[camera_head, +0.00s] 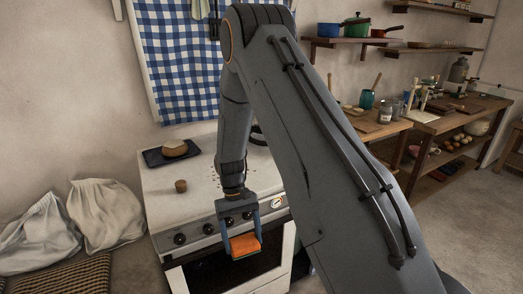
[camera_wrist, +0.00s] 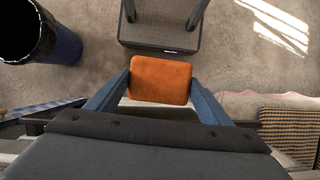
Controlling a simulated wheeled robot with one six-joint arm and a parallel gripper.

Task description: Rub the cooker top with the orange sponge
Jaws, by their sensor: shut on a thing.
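The orange sponge (camera_head: 245,246) is between the two fingers of my gripper (camera_head: 242,238), which is shut on it. In the head view it appears in front of the cooker's oven door, lower in the picture than the knobs. In the wrist view the sponge (camera_wrist: 161,80) sits flat between the blue fingertips of my gripper (camera_wrist: 160,88), with floor behind it. The white cooker top (camera_head: 205,198) shows to the left of my arm. My arm hides its right part. The sponge appears apart from the cooker top.
A dark tray (camera_head: 157,157) with a round, bread-like thing (camera_head: 174,148) stands at the cooker top's back left. White sacks (camera_head: 104,214) are at left. Wooden tables with jars are at right.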

